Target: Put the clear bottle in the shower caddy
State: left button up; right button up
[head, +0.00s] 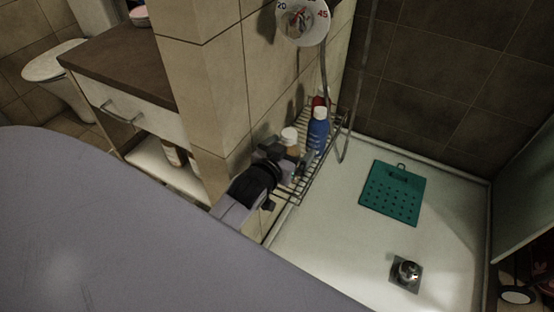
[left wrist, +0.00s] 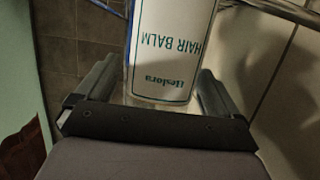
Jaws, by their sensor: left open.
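The shower caddy (head: 311,172) is a wire rack on the tiled wall. My left gripper (head: 285,160) is at its near end, open. In the left wrist view a bottle labelled "HAIR BALM" (left wrist: 165,45) lies between the two spread fingers, its lettering upside down. Its label is white with a green border, and its clear lower edge shows below the label. In the head view a pale bottle with a white cap (head: 290,138) shows just beyond the gripper, at the caddy; the gripper hides its lower part. My right gripper is not in view.
A blue bottle with a white cap (head: 318,131) and a red bottle (head: 319,101) stand farther along the caddy. A round dial (head: 302,20) hangs above. The shower floor holds a green mat (head: 392,195) and a drain (head: 406,272). A cabinet (head: 120,65) stands left of the wall.

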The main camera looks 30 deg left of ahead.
pick_arm(q)
jog(key=a+p+v, duration=0.1)
jog(key=p+v, duration=0.1)
jog(key=v, duration=0.9)
jog(key=s+d+f+m+g+h, duration=0.35)
jog(key=s+d+f, duration=0.35)
jog(key=s+f, duration=0.3)
notch_tip(320, 180, up, 9)
jog(key=a+p, duration=0.2)
jog(key=p, duration=0.9)
jog(key=shift+s, duration=0.5)
jog(key=shift+f+n+g+y, duration=0.15)
jog(key=shift+n+g+y, duration=0.1)
